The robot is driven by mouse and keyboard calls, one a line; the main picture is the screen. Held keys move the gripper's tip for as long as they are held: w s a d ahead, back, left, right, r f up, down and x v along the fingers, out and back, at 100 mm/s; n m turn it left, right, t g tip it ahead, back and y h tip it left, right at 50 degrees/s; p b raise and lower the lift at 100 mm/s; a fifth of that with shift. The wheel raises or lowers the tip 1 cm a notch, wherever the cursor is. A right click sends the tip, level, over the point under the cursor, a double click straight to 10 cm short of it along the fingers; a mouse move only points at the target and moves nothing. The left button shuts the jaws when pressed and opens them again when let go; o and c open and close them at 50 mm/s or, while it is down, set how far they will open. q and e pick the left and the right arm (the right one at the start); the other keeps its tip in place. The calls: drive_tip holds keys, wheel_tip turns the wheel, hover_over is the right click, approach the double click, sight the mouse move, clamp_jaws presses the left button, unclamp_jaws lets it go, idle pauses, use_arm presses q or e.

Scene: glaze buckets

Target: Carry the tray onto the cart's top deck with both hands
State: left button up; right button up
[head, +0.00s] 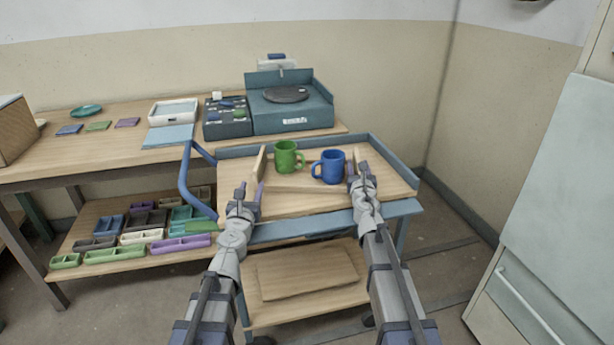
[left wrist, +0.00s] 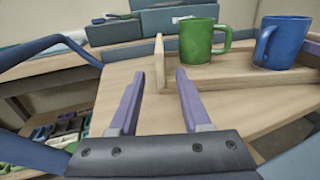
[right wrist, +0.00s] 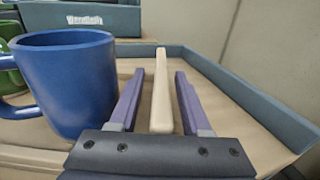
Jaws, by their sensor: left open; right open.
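The wooden tray (head: 298,189) sits on the cart's top deck (head: 392,183). It carries a green mug (head: 286,160) and a blue mug (head: 328,169), both upright. My left gripper (head: 251,192) is open near the tray's left end. In the left wrist view the left end wall (left wrist: 160,62) stands beyond and between the finger tips, apart from them. My right gripper (head: 358,167) is open at the tray's right end. In the right wrist view the right end wall (right wrist: 161,95) stands between the open fingers, with the blue mug (right wrist: 70,85) just left.
The cart has a blue back and side rim, a blue handle (head: 190,185) at left and a lower shelf (head: 270,318). A workbench (head: 62,155) behind holds a scale (head: 290,110) and trays. A pale cabinet (head: 560,190) stands at right.

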drive_tip(key=shift+s, duration=0.1)
drive_tip(key=s, duration=1.1)
drive_tip(key=shift+s+a, duration=0.3)
drive_tip(key=shift+s, duration=0.05)
use_arm(q)
wheel_tip(320, 180, up, 7)
drive_tip(key=p, duration=0.7)
use_arm(e)
wheel_tip(320, 180, up, 7)
use_arm(q)
drive_tip(key=shift+r, duration=0.15)
use_arm(e)
drive_tip(key=shift+r, duration=0.1)
use_arm(q)
wheel_tip(320, 180, up, 7)
drive_tip(key=p, duration=0.7)
use_arm(e)
wheel_tip(320, 180, up, 7)
